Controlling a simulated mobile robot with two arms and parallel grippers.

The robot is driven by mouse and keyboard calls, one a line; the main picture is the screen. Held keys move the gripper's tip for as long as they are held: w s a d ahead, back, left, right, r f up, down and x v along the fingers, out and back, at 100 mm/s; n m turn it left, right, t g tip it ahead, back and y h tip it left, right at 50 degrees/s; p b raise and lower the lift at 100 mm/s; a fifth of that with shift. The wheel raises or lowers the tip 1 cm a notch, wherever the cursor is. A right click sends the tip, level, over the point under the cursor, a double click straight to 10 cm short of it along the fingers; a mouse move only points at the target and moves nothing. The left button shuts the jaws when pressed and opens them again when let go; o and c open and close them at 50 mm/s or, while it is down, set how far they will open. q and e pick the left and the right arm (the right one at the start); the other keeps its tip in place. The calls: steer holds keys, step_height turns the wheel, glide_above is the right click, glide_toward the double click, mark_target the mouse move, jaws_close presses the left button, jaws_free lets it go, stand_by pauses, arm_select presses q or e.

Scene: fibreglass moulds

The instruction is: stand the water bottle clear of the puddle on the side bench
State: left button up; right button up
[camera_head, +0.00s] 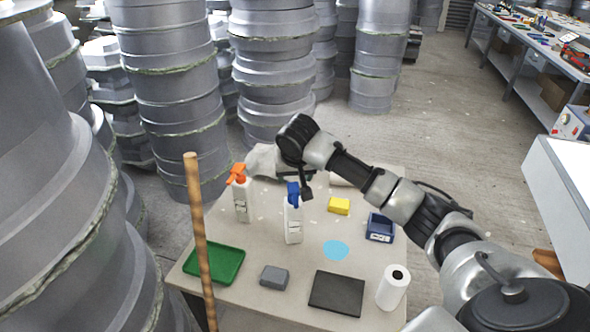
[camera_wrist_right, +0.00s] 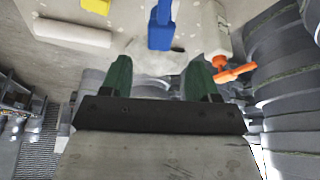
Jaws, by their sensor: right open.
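Two white spray bottles stand upright on the side bench (camera_head: 236,295): one with a blue head (camera_head: 293,222) and one with an orange head (camera_head: 241,199). I cannot read which is the water bottle. The puddle, a flat light-blue patch (camera_head: 335,250), lies to the right of and nearer than the blue-headed bottle, apart from its base. My right gripper (camera_wrist_right: 159,76) is open with nothing between its green fingers. In the right wrist view the blue head (camera_wrist_right: 160,27) shows beyond the fingers, and the orange trigger (camera_wrist_right: 235,72) is beside the right-hand finger. My left gripper is out of view.
The bench also holds a green tray (camera_head: 214,264), grey block (camera_head: 274,277), dark flat slab (camera_head: 337,293), white paper roll (camera_head: 392,287), blue bin (camera_head: 380,228) and yellow block (camera_head: 339,206). Stacked grey moulds (camera_head: 175,90) crowd behind and left. A wooden pole (camera_head: 199,235) stands in front.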

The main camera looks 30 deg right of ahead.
steer(key=shift+v, duration=1.75)
